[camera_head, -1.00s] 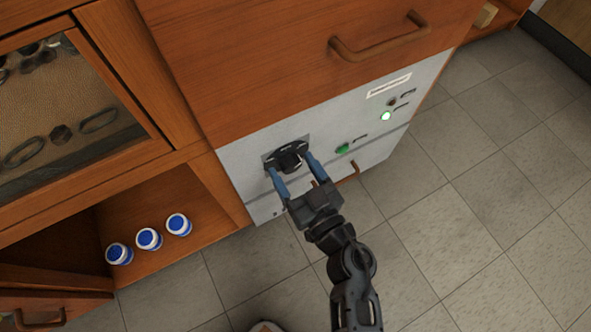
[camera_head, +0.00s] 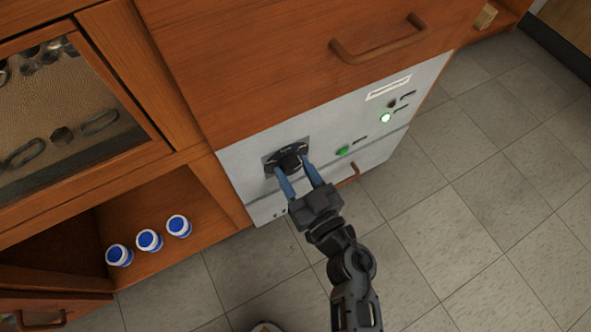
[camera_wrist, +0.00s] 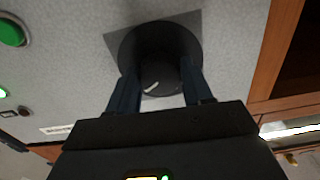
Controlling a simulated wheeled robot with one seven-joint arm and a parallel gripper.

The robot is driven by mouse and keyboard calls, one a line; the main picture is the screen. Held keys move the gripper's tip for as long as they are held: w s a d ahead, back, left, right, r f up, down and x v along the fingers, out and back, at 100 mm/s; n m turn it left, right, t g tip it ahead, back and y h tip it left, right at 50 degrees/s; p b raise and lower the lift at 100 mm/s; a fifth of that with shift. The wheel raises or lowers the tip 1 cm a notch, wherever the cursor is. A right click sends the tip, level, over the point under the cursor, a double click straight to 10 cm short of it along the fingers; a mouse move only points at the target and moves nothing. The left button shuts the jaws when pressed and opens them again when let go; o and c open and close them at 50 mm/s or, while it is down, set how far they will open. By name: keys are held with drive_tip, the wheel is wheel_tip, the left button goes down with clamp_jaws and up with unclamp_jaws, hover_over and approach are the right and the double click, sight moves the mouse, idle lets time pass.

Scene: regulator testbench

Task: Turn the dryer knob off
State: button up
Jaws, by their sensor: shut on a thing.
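The dryer knob (camera_head: 289,160) is a black round dial on a dark square plate, set in the grey panel (camera_head: 245,175) low on the cabinet. In the wrist view the knob (camera_wrist: 160,72) shows a white pointer mark toward its lower left edge. My gripper (camera_head: 294,166) has its two blue fingers on either side of the knob. In the wrist view the fingers (camera_wrist: 160,72) press on the knob's left and right sides. The fingers hide part of the dial's markings.
A green button (camera_head: 343,152) and a lit white-green lamp (camera_head: 385,118) are on the panel to the right. A wooden drawer with a handle (camera_head: 380,45) is above. Several blue-and-white jars (camera_head: 149,240) stand on the shelf at left. The tiled floor (camera_head: 480,190) at right is clear.

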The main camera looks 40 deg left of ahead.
drive_tip(key=shift+r, duration=0.1)
drive_tip(key=shift+n+p, duration=0.65)
drive_tip(key=shift+n, duration=0.45)
drive_tip(key=n+p, duration=0.1)
drive_tip(key=n, duration=0.2)
drive_tip(key=shift+w+n, duration=0.1)
drive_tip(key=shift+n, duration=0.2)
drive_tip(key=n, duration=1.2)
drive_tip(key=shift+n+b, duration=0.3)
drive_tip(key=shift+b, duration=0.1)
drive_tip(key=n+b, duration=0.1)
drive_tip(key=n, duration=0.4)
drive_tip(key=shift+n, duration=0.3)
drive_tip(key=o, duration=1)
